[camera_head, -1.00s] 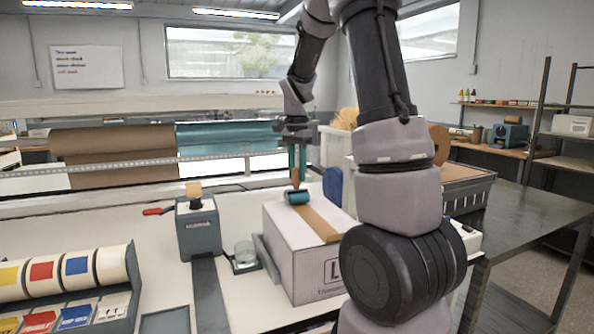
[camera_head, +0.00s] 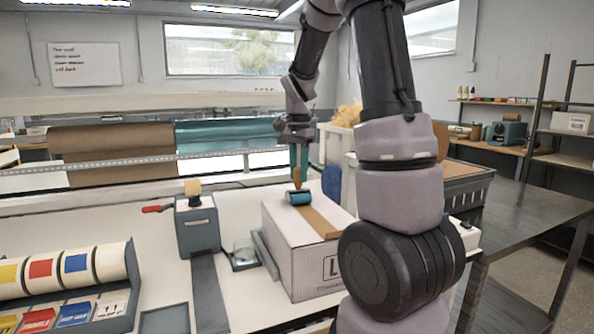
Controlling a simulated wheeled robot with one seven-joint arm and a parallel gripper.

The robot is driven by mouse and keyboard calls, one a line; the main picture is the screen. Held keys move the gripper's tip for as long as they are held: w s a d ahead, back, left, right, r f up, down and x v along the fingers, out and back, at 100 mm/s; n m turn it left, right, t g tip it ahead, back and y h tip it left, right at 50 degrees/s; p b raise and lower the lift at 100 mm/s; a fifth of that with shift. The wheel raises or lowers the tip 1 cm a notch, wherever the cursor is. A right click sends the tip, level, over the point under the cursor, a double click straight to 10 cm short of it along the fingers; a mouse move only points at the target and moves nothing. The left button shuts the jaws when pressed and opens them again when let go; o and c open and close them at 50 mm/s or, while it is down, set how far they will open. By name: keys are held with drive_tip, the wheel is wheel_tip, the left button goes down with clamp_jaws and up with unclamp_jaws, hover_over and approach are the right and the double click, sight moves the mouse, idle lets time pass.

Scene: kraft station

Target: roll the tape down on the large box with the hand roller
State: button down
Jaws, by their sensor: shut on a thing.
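The large box (camera_head: 284,243) is a pale carton on the white bench, with a letter mark on its front. A strip of brown tape (camera_head: 319,224) runs along its top. My gripper (camera_head: 298,168) points down above the far end of the box, shut on the hand roller. The hand roller (camera_head: 299,198) has a blue-teal drum and a brown handle, and its drum is at the tape's far end. It appears to touch the box top, but I cannot tell for certain. My arm hides the right side of the box.
A grey tape dispenser (camera_head: 196,225) with a red handle stands left of the box, near a small glass dish (camera_head: 244,252). A rack of coloured label rolls (camera_head: 70,275) is at the front left. A dark metal table (camera_head: 520,212) is at the right.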

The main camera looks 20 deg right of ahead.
drive_tip(key=shift+s+a, duration=0.1)
drive_tip(key=shift+s, duration=1.1)
drive_tip(key=shift+s, duration=0.15)
drive_tip(key=shift+s+f, duration=0.15)
drive_tip(key=shift+s, duration=0.9)
drive_tip(key=shift+s+a+r, duration=0.1)
drive_tip(key=shift+s+r, duration=0.05)
drive_tip(key=shift+s, duration=0.95)
drive_tip(key=shift+s+a+r, duration=0.1)
drive_tip(key=shift+s, duration=3.35)
drive_tip(key=shift+f, duration=0.1)
drive_tip(key=shift+s+a+f, duration=0.1)
drive_tip(key=shift+s+f, duration=0.05)
drive_tip(key=shift+s, duration=1)
drive_tip(key=shift+s+a+r, duration=0.1)
drive_tip(key=shift+s+r, duration=0.05)
drive_tip(key=shift+s, duration=0.95)
drive_tip(key=shift+s+r, duration=0.1)
drive_tip(key=shift+s, duration=1)
